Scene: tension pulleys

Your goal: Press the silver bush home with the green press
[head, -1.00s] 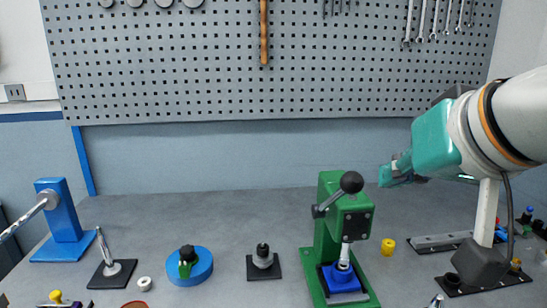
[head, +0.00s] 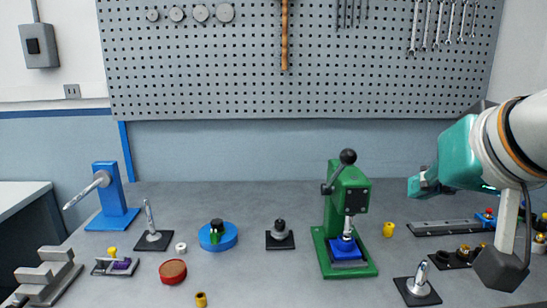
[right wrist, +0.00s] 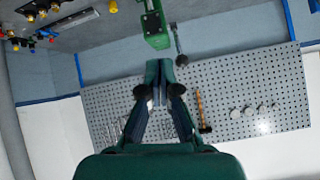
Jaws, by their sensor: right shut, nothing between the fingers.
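The green press (head: 357,192) stands on the bench right of centre. Its lever with a black knob (head: 348,156) points up. A blue block (head: 346,254) sits on the press base under the ram. A silver piece (head: 346,242), which looks like the silver bush, is at the block's top below the ram; I cannot tell how deep it sits. My right gripper (head: 415,187) is right of the press, above the bench and apart from the lever. In the right wrist view its fingers (right wrist: 163,68) are shut and empty, with the press (right wrist: 155,28) beyond them. My left gripper is not in view.
A yellow bush (head: 388,229) stands right of the press. A black plate with a silver post (head: 419,280) is front right. Left are a black stand (head: 280,236), a blue disc (head: 218,237), a red disc (head: 173,271) and a blue stand (head: 113,195). Bare bench lies between.

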